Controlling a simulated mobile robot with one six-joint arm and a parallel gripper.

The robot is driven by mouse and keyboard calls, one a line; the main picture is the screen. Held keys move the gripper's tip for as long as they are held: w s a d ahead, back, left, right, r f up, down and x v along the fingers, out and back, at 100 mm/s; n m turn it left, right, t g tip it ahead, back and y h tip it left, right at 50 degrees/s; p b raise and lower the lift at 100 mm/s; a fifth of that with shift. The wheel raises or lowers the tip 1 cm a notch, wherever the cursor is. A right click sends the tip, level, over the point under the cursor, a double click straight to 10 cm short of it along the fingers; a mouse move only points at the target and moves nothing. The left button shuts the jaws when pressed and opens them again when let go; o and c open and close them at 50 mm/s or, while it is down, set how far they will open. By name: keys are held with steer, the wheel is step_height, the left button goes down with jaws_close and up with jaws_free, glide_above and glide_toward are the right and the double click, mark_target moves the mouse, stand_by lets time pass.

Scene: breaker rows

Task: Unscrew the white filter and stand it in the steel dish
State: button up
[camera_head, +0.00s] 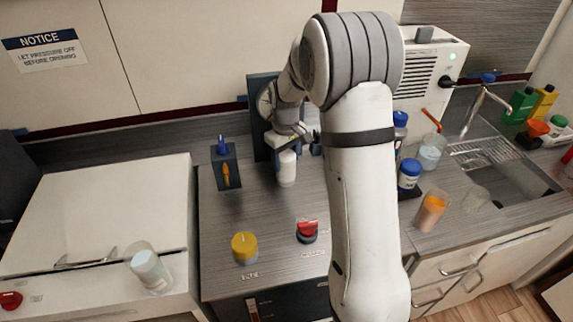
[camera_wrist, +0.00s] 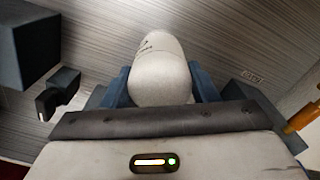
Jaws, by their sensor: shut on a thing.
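The white filter (camera_head: 286,170) is a rounded white cylinder, roughly upright, in front of a dark panel with a round gauge, above the grey counter. In the wrist view the filter (camera_wrist: 160,70) fills the middle, between two blue-grey fingers. My gripper (camera_head: 288,148) is shut on it around its upper part. Its top end and any joint to a mount are hidden by my gripper and arm, so I cannot tell whether it is threaded on. I cannot make out the steel dish in either view; my arm covers part of the counter.
A blue-lidded jar (camera_head: 409,174) and an orange-filled beaker (camera_head: 431,211) are to the right, near the sink.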

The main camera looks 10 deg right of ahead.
steer(key=n, duration=1.2)
steer(key=shift+n, duration=0.4)
steer(key=n, duration=0.4)
steer(key=o, duration=0.8)
steer(key=shift+o, duration=0.2)
